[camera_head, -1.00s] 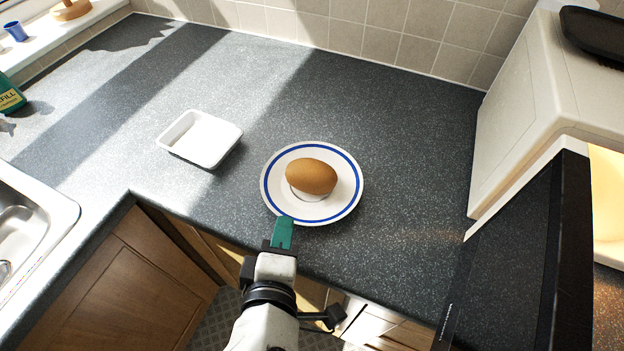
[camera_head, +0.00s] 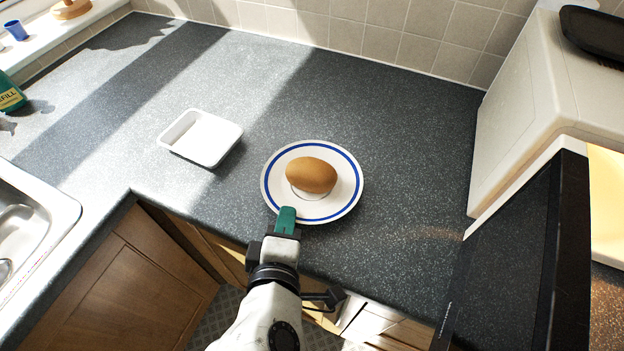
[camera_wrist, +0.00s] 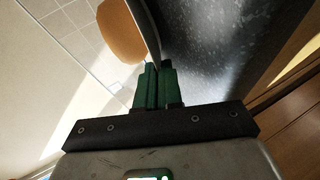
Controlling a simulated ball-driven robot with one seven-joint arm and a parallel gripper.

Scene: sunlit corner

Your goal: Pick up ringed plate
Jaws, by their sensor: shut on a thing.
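The ringed plate (camera_head: 339,203) is white with a blue ring near its rim. It rests at or just above the worktop near the front edge; I cannot tell which. A brown oval potato-like item (camera_head: 311,175) lies on it. My gripper (camera_head: 286,217), with green fingertips, is shut on the plate's near-left rim. In the wrist view the plate (camera_wrist: 152,30) shows edge-on as a thin strip running down to the green fingertips (camera_wrist: 153,85), and the brown item (camera_wrist: 121,32) is beside it. The lower finger is hidden under the rim in the head view.
A white rectangular tray (camera_head: 201,138) stands left of the plate. A cream microwave (camera_head: 520,110) with its dark door (camera_head: 515,260) open stands at the right. A sink (camera_head: 35,225) is at the left. The worktop (camera_head: 400,130) behind the plate is clear.

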